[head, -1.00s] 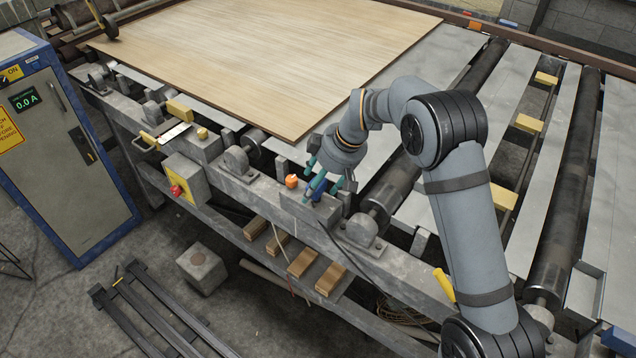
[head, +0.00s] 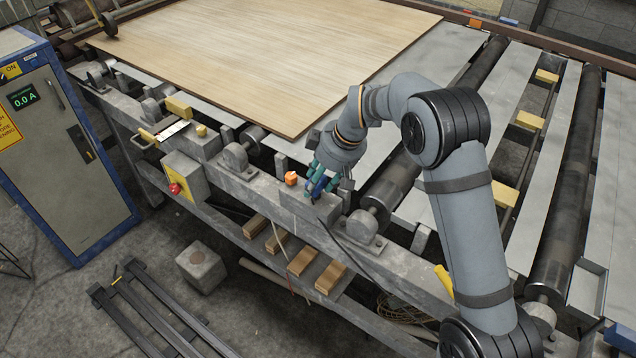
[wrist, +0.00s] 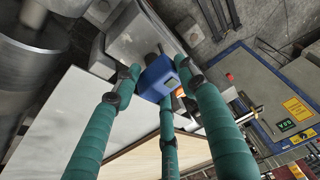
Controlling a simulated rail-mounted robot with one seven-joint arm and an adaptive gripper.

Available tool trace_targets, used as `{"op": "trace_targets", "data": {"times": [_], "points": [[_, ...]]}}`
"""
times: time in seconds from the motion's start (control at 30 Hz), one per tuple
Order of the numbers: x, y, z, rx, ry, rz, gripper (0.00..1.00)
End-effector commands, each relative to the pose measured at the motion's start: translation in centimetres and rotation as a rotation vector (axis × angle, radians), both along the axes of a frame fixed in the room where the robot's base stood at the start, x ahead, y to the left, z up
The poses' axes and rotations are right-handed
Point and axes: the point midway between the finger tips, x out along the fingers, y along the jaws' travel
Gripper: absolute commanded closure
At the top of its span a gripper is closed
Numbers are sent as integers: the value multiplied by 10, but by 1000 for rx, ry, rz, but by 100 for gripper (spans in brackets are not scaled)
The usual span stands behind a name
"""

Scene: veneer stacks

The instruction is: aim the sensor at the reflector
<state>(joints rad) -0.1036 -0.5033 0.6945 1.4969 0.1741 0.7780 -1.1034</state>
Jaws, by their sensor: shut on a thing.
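The sensor (wrist: 157,78) looks like a small blue block in the wrist view. It stands at a grey bracket box (head: 309,207) on the near side rail of the roller line. My gripper (head: 320,187) is shut on it, and its teal fingers (wrist: 165,95) surround the block in the wrist view. The fingers hide most of the sensor in the head view. A small orange block (head: 475,23) sits on the far rail and may be the reflector; I cannot tell for sure. Which way the sensor faces is unclear.
An orange cap (head: 291,179) stands just left of my gripper on the near rail. A large veneer sheet (head: 260,60) lies on the line beyond. A control box with a red button (head: 185,178) and a grey cabinet (head: 65,150) stand at left.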

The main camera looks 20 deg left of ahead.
Motion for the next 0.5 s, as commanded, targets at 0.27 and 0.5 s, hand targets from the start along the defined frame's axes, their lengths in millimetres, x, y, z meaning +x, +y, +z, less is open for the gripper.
{"op": "trace_targets", "data": {"times": [0.27,0.5], "points": [[3,3,4,8,-14,-19,85],[3,2,3,6,-12,-19,47]]}}
